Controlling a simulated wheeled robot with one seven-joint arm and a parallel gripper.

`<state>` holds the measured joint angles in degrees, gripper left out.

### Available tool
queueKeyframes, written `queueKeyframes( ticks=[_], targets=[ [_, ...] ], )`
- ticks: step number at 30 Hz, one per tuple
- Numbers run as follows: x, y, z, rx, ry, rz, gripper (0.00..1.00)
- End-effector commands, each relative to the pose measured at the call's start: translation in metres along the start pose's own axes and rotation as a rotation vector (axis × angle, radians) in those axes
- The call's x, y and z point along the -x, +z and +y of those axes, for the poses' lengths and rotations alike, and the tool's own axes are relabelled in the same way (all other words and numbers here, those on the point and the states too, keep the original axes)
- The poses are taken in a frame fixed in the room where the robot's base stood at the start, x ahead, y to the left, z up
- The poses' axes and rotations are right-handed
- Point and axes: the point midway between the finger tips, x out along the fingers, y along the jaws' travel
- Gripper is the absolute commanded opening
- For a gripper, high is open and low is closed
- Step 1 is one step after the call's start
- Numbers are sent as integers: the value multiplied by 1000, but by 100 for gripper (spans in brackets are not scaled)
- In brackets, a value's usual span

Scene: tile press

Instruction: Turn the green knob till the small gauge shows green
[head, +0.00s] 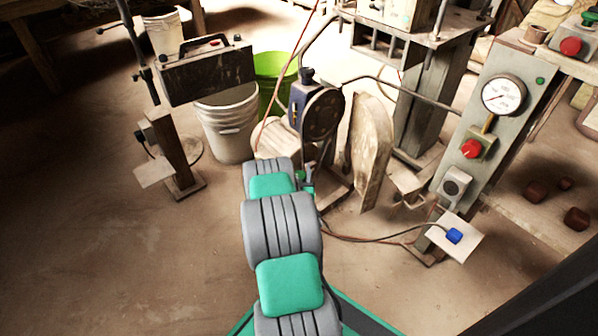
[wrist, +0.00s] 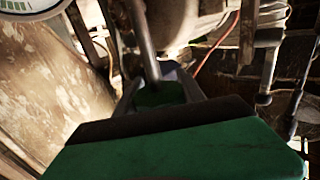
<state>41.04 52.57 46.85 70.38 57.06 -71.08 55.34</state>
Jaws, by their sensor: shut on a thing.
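In the wrist view my gripper (wrist: 161,82) is shut on a green thing, which I take for the green knob (wrist: 160,97); the fingers and the gripper's body hide most of it. A grey rod or pipe runs up from just behind the fingers. A round gauge (wrist: 28,6) with a pale face and green marks is cut off at the top left corner; its needle cannot be read. In the head view my arm hides the fingers, and only a small green part shows beside the arm's end; I cannot tell whether it is the knob.
On the right, a grey panel post carries a large white dial (head: 503,96) and a red knob (head: 471,149). A dark blue pump or motor (head: 318,112) stands beyond my arm. A white bucket (head: 227,130) and a green bucket (head: 270,68) stand behind.

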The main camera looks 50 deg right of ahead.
Motion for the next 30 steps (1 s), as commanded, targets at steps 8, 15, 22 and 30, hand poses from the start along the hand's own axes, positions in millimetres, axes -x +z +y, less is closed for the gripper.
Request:
queueKeyframes(
  ticks=[8,15,22,30],
  targets=[
    [1,-1,1,-7,73,8,6],
    [2,-2,1,-7,76,7,6],
    [2,-2,2,-7,78,6,60],
    [1,-2,5,-6,82,6,68]
  ],
)
